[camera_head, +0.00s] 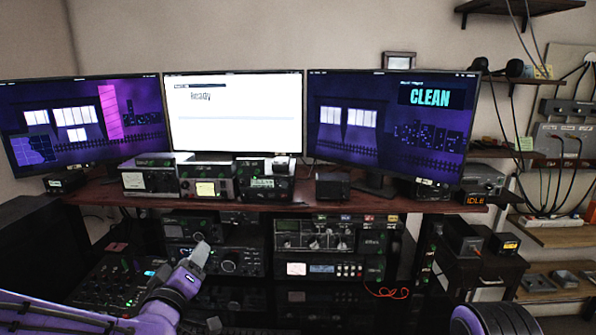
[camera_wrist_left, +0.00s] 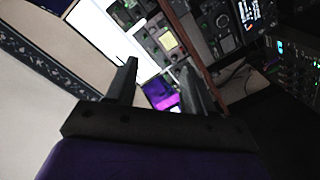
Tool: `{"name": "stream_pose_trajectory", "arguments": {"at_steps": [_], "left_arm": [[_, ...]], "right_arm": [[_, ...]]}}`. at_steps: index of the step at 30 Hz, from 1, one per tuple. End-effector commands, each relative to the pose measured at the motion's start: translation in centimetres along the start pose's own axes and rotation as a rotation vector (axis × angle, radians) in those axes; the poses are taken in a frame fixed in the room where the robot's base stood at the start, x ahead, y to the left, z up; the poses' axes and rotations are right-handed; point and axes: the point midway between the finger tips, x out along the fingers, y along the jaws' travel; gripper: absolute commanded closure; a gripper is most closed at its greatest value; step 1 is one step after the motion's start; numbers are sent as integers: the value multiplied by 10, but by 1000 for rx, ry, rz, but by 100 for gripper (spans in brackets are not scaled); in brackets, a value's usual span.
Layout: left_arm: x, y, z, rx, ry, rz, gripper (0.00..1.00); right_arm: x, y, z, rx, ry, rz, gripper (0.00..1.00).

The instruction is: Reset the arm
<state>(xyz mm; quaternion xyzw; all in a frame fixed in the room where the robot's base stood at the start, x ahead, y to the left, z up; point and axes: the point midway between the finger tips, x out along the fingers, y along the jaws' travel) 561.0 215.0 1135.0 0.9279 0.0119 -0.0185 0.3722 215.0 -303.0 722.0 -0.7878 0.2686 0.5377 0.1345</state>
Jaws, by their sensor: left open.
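My left arm comes in from the lower left in the head view, purple with a grey gripper. The left gripper (camera_head: 199,257) is raised in front of the radio rack, below the shelf's front edge. In the left wrist view its two dark fingers (camera_wrist_left: 158,75) stand apart with nothing between them. The gripper is open and empty. A radio unit with knobs (camera_head: 237,262) is behind and right of it in the head view. A receiver with several knobs (camera_head: 314,236) stands farther right. My right gripper does not show.
Three monitors (camera_head: 235,112) stand on a wooden shelf (camera_head: 340,205) with small devices. A mixer panel (camera_head: 108,285) lies at the lower left. A red cable (camera_head: 388,293) hangs on the right, near a side table (camera_head: 480,268). A dark rounded shape (camera_head: 497,319) is at the bottom right.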

Motion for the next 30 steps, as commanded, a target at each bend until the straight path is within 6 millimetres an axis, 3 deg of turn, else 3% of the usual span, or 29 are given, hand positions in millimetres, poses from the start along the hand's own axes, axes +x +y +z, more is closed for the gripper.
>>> {"name": "stream_pose_trajectory", "arguments": {"at_steps": [8,11,17,20,23,27,30], "left_arm": [[-5,-46,47,10,-84,-101,47],[-12,-73,67,18,-119,-158,47],[-38,-147,120,52,-217,-309,47],[-64,-198,157,82,-291,-415,47],[-105,-260,201,130,-388,-545,47],[-182,-342,255,220,-543,-727,47],[-240,-388,283,292,-657,-834,47]], "right_arm": [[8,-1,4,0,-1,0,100],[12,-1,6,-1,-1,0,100],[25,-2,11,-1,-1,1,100],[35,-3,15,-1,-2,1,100],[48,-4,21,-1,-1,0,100],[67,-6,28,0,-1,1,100],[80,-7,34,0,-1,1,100]]}}
